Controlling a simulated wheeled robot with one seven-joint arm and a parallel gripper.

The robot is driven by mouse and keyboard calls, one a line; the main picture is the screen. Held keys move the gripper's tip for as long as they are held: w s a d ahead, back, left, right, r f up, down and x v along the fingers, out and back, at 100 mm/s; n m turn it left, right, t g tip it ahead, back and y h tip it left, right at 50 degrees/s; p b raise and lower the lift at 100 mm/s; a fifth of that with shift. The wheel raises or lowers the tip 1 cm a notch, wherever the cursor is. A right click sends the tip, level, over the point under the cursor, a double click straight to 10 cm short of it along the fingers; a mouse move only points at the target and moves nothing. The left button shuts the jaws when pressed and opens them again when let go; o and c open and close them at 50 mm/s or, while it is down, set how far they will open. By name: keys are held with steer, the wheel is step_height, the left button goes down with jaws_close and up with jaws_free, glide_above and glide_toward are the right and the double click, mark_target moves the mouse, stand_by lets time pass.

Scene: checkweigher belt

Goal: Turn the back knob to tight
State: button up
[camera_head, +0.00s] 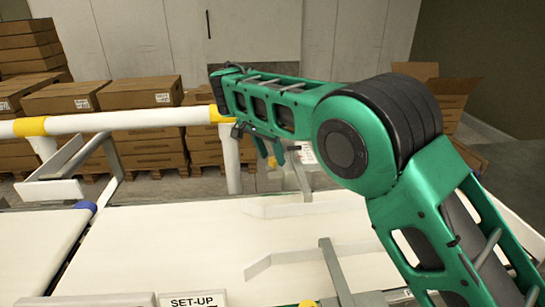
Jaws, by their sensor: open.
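My green arm reaches in from the right, and my gripper (270,151) hangs from its far end, pointing down. Its two dark green fingers are apart with nothing seen between them. It is over the far side of the white belt (180,225), near the far guide rail (290,208). A yellow part (308,303) shows at the bottom edge by the near metal bracket (336,272), mostly cut off.
A white rail (125,120) with yellow sleeves runs behind the belt. A metal frame (75,165) stands at the left belt joint. A SET-UP label (193,300) is at the front. Stacked cartons (60,97) stand behind. The belt's left half is clear.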

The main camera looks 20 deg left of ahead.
steer(key=v, duration=1)
steer(key=shift+w, duration=0.1)
